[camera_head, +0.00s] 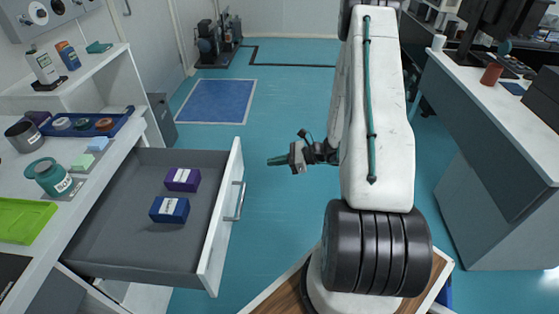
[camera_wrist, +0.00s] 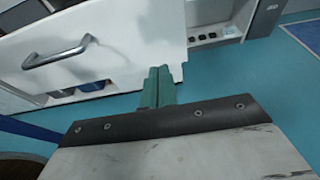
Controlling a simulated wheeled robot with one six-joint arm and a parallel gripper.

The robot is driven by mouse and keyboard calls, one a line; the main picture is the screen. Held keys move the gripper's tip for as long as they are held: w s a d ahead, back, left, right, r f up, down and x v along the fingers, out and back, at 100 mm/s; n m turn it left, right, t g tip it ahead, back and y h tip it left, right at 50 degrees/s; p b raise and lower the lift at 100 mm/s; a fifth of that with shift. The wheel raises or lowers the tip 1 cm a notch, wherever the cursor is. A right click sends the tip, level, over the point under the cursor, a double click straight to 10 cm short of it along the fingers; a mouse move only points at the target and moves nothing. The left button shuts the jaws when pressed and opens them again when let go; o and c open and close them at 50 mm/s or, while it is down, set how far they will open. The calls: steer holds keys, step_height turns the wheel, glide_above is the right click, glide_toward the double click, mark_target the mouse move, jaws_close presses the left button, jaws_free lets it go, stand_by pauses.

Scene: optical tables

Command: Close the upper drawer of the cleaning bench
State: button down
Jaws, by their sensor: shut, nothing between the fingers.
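The upper drawer (camera_head: 150,245) of the cleaning bench (camera_head: 110,165) stands pulled out on the left in the head view. Its white front (camera_head: 222,225) carries a metal bar handle (camera_head: 237,201). A purple box (camera_head: 182,179) and a blue box (camera_head: 169,209) lie inside. My gripper (camera_head: 272,161) is shut and empty, to the right of the drawer front and apart from it in the head view. In the wrist view the green fingers (camera_wrist: 158,85) are together, to the right of the handle (camera_wrist: 60,54) and over the edge of the white drawer front (camera_wrist: 130,45).
A blue tray (camera_head: 130,113), a green tray (camera_head: 22,222) and jars stand on the bench top. The blue floor (camera_head: 275,105) between the drawer and the right-hand table (camera_head: 500,110) is clear apart from my arm and base.

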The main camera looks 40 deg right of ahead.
mark_target(240, 165)
steer(key=x, duration=0.8)
steer(key=shift+a+r, duration=0.15)
steer(key=shift+r, duration=0.2)
steer(key=shift+w+a, duration=0.4)
steer(key=shift+w, duration=0.15)
steer(key=shift+w, duration=0.1)
